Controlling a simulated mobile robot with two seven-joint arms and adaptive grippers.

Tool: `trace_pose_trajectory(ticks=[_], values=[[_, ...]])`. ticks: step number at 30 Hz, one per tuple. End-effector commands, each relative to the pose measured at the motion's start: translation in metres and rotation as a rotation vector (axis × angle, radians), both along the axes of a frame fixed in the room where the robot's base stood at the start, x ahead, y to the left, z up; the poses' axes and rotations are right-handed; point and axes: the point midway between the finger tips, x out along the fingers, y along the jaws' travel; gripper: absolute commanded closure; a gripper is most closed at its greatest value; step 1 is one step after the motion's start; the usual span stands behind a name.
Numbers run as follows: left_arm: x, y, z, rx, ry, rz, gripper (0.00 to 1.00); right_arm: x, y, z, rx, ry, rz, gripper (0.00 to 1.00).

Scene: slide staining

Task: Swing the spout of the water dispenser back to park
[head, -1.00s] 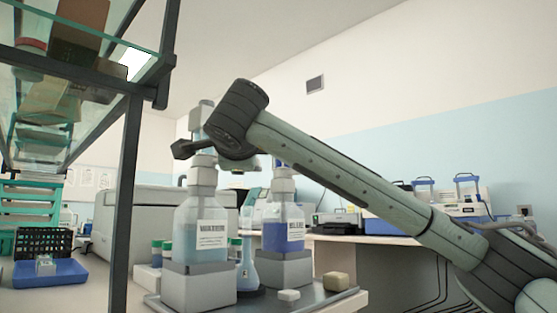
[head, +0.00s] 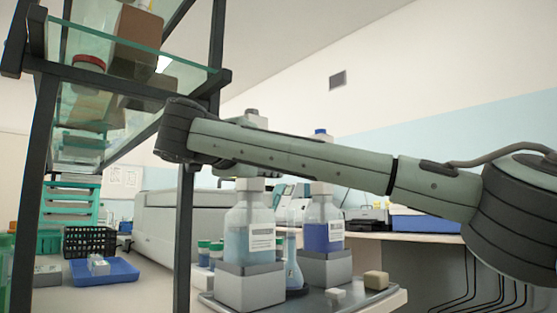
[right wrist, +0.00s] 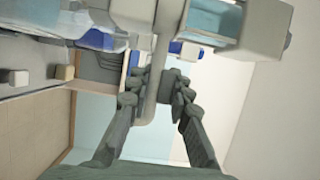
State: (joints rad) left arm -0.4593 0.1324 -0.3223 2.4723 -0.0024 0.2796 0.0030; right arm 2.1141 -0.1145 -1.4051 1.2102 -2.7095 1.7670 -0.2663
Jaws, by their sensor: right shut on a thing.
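The dispenser with the light-blue liquid (head: 236,243) stands on a grey block in the head view; its white cap shows, but my right arm hides most of its head. Its label is too small to read. In the right wrist view a pale bent spout (right wrist: 150,105) runs down from the dispenser head between the fingers of my right gripper (right wrist: 155,84), which is shut on it. My left gripper is in neither view.
A second dispenser with dark-blue liquid (head: 322,237) stands to the right on the same grey tray (head: 210,300). A flask (head: 293,268) stands between them. A dark-framed glass shelf (head: 185,235) rises close on the left. A blue tray (head: 105,272) lies behind it.

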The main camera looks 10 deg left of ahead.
Motion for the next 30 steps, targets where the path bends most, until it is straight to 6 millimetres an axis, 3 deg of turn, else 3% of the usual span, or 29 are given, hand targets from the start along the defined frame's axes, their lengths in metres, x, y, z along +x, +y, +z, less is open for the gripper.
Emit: trace_pose_trajectory(ticks=[12, 13, 18, 30], values=[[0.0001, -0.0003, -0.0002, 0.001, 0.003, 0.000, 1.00, 0.0008, -0.0003, -0.0020, 0.000, 0.005, -0.008, 1.00], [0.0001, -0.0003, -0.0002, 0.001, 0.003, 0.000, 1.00, 0.0008, -0.0004, -0.0020, 0.000, 0.005, -0.008, 0.81], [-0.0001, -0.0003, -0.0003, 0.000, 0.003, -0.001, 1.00, 0.0006, -0.0003, -0.0014, 0.000, 0.003, -0.007, 0.59], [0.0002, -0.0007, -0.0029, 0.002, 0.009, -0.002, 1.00, -0.0055, 0.0027, 0.0001, -0.001, 0.000, -0.004, 0.58]])
